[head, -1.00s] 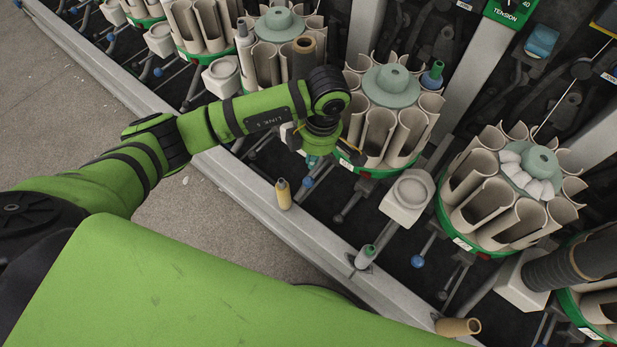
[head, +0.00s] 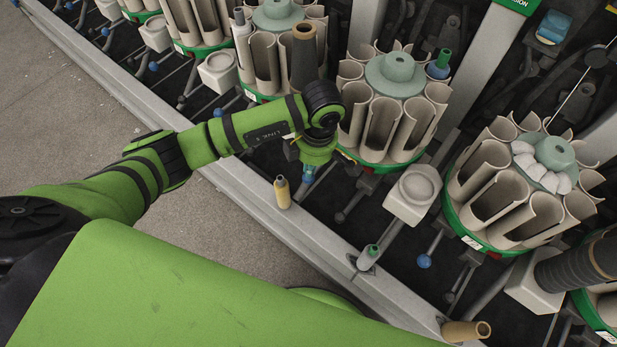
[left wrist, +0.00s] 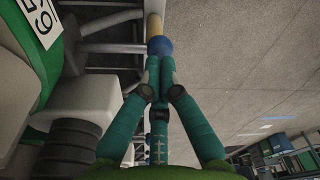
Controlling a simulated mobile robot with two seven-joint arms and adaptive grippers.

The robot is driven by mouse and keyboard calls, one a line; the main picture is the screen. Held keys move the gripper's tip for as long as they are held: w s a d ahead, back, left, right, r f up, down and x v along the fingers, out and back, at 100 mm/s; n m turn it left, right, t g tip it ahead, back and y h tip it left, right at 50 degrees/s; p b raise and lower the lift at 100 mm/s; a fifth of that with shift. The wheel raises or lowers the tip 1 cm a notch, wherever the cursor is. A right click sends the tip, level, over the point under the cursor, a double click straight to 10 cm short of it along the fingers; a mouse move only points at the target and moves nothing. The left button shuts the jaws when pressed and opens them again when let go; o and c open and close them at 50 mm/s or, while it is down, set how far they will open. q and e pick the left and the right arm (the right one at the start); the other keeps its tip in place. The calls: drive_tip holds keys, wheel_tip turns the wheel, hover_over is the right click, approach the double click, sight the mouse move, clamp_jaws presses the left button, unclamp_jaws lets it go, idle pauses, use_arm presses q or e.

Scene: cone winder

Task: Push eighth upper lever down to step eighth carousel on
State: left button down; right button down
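My left gripper (head: 309,169) reaches down in front of a carousel of cream cups with a green rim (head: 375,163). Its teal fingers (left wrist: 157,75) are closed together in the left wrist view. Their tips are at the blue knob of a lever (left wrist: 159,46), seemingly touching it. The knob and fingertips overlap in the head view, so the contact is partly hidden. The fingers do not appear to wrap around the knob. My right gripper is not in view.
A grey rail (head: 240,180) runs along the machine front, with a yellow cone (head: 283,192) and a grey-green cone (head: 369,257) standing on it. A tan cone (head: 466,331) lies lower right. Another carousel (head: 475,240) stands to the right. Open floor (head: 70,110) lies left.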

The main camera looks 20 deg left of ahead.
use_arm(q)
drive_tip(key=shift+f, duration=0.3)
drive_tip(key=shift+f, duration=0.2)
wheel_tip(320, 180, down, 4)
drive_tip(key=b, duration=0.3)
drive_tip(key=shift+r+b, duration=0.1)
drive_tip(key=shift+b, duration=0.3)
drive_tip(key=shift+r+p, duration=0.35)
drive_tip(key=shift+r, duration=0.05)
drive_tip(key=d, duration=0.2)
drive_tip(key=d+r, duration=0.1)
drive_tip(key=shift+w, duration=0.3)
drive_tip(key=shift+a, duration=0.1)
wheel_tip(320, 180, up, 10)
